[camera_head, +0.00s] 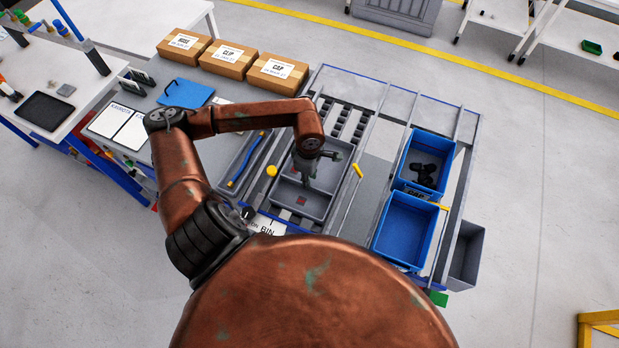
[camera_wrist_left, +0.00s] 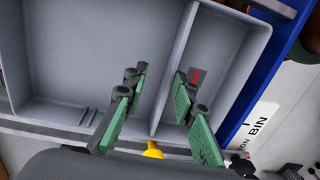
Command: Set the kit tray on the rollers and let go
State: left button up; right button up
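The grey kit tray (camera_head: 318,207) sits over the roller lane (camera_head: 345,122), at the lane's near end. It has a dividing wall and looks empty apart from a red number 1 label. My left gripper (camera_head: 312,172) points down over the tray in the head view. In the left wrist view the two green-padded fingers (camera_wrist_left: 160,78) are spread apart, with the tray's dividing wall (camera_wrist_left: 174,65) between them and visible gaps on both sides. The tray floor (camera_wrist_left: 90,50) fills much of that view. My right gripper is not in view.
Two blue bins (camera_head: 405,228) stand right of the lane; the far one holds dark parts (camera_head: 424,174). Three cardboard boxes (camera_head: 228,60) line the back. A yellow knob (camera_head: 271,170) sits beside the tray.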

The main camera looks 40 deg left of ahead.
pick_arm(q)
notch_tip(320, 180, up, 5)
jog(key=shift+f+p, duration=0.1)
jog(key=shift+p, duration=0.9)
dwell(0.3)
notch_tip(320, 180, up, 12)
dwell(0.5)
jog(key=shift+s, duration=0.1)
